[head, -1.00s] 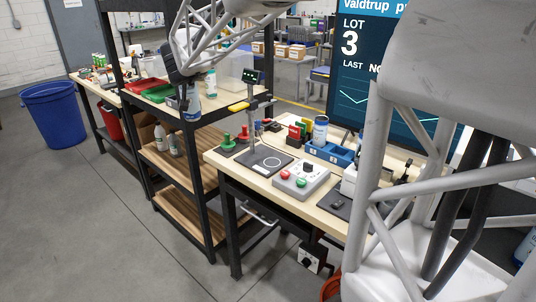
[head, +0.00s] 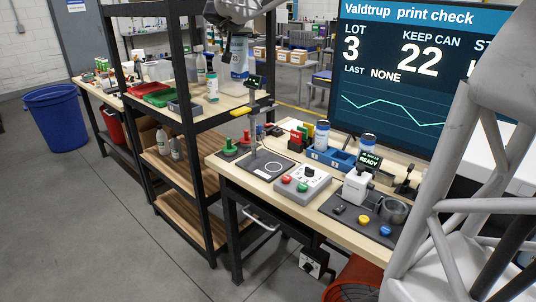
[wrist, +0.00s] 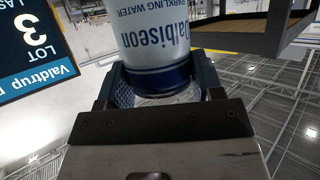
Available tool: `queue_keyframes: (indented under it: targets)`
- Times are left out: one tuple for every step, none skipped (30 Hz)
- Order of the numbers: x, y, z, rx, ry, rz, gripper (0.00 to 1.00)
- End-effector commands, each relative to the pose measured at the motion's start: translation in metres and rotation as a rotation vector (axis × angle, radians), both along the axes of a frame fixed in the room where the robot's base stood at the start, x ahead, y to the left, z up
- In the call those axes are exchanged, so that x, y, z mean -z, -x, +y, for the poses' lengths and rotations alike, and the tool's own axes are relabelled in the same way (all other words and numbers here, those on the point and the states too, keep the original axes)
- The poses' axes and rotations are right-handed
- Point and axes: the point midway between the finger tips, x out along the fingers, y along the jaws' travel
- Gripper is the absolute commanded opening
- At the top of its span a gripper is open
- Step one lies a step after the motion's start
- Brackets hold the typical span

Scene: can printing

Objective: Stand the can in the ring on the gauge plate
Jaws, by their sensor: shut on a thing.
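A white can with blue bands (head: 240,60) is in my gripper (head: 231,36), up in the air behind the gauge stand. The wrist view shows the can (wrist: 155,40) between the two fingers (wrist: 160,82), its printed label upside down in that picture, as is the screen. In the head view the can looks roughly upright. The dark gauge plate (head: 254,172) lies on the front bench with a thin pale ring (head: 273,164) marked on it. The ring is empty. My gripper is well above and behind the plate.
The gauge post with display (head: 255,83) and yellow arm (head: 242,112) rises at the plate's back. A button box (head: 303,184) stands to its right, green and red stamps (head: 229,146) to its left. A blue rack (head: 330,157) with two cans is behind; shelving (head: 192,150) stands left.

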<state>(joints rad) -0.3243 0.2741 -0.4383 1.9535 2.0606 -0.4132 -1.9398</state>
Motion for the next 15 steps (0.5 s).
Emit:
queue_keyframes:
  targets:
    - [-0.009,0.0,-0.01,0.019,-0.001,-0.002,0.28]
    - [-0.012,-0.001,-0.015,0.027,0.0,-0.002,0.28]
    - [-0.017,-0.001,-0.022,0.041,-0.001,-0.001,0.28]
    - [-0.021,-0.001,-0.027,0.05,-0.001,-0.001,0.28]
    - [-0.024,-0.001,-0.03,0.057,0.0,-0.001,0.28]
    - [-0.028,-0.001,-0.036,0.067,0.0,-0.002,0.28]
    - [-0.032,-0.001,-0.04,0.076,0.0,-0.002,0.28]
    - [-0.034,-0.001,-0.044,0.085,-0.001,-0.001,0.28]
    - [-0.038,-0.001,-0.049,0.095,0.0,-0.001,0.28]
    - [-0.04,-0.001,-0.053,0.102,-0.001,-0.001,0.28]
    - [-0.043,-0.001,-0.057,0.109,0.0,-0.001,0.28]
    - [-0.046,0.0,-0.062,0.12,0.0,-0.001,0.28]
    - [-0.048,0.0,-0.066,0.129,0.0,-0.001,0.28]
    - [-0.051,0.0,-0.07,0.136,0.0,-0.001,0.28]
    - [-0.054,0.0,-0.074,0.146,0.0,-0.002,0.28]
